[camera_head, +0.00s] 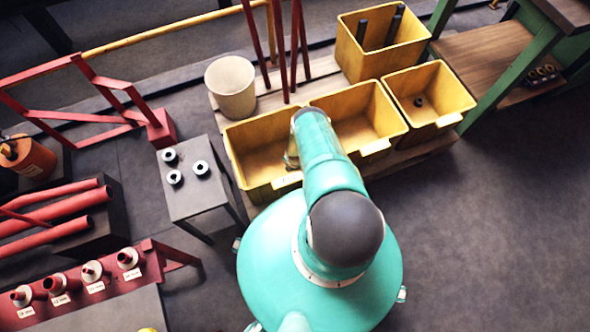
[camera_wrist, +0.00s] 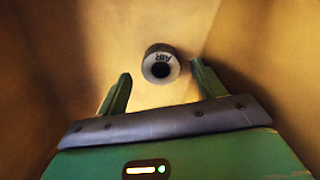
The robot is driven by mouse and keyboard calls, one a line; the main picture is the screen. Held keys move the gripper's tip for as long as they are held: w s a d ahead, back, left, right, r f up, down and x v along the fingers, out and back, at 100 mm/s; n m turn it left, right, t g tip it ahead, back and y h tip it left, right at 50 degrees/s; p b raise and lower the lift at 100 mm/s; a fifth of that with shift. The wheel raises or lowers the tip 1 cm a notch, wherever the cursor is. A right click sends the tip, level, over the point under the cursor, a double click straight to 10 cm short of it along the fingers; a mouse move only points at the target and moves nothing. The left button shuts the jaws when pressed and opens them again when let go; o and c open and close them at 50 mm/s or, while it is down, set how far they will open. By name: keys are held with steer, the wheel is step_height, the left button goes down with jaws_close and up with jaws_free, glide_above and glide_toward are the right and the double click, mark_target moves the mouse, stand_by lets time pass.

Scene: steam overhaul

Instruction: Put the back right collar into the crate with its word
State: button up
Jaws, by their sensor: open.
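In the wrist view, a dark-sided collar with a pale face marked AIR (camera_wrist: 161,65) sits inside a yellow crate (camera_wrist: 65,45), near its floor and walls. My gripper (camera_wrist: 160,72) is open, its two green fingers apart on either side below the collar; the collar appears just beyond the fingertips, with no clear contact. In the head view, my arm reaches into the left front yellow crate (camera_head: 241,150) and hides most of the gripper. Three more collars stand on the grey stand: back left (camera_head: 170,156), right (camera_head: 202,168) and front left (camera_head: 174,177).
A middle crate (camera_head: 395,112) and right crate (camera_head: 461,92) adjoin it; the right one holds a dark collar (camera_head: 419,102). A back crate (camera_head: 365,70) holds dark rods. A cream bucket (camera_head: 230,85) and red poles (camera_head: 294,45) stand behind. Crate labels are unreadable.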

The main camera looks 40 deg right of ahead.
step_height(320, 180, up, 12)
stand_by(0.7)
stand_by(0.5)
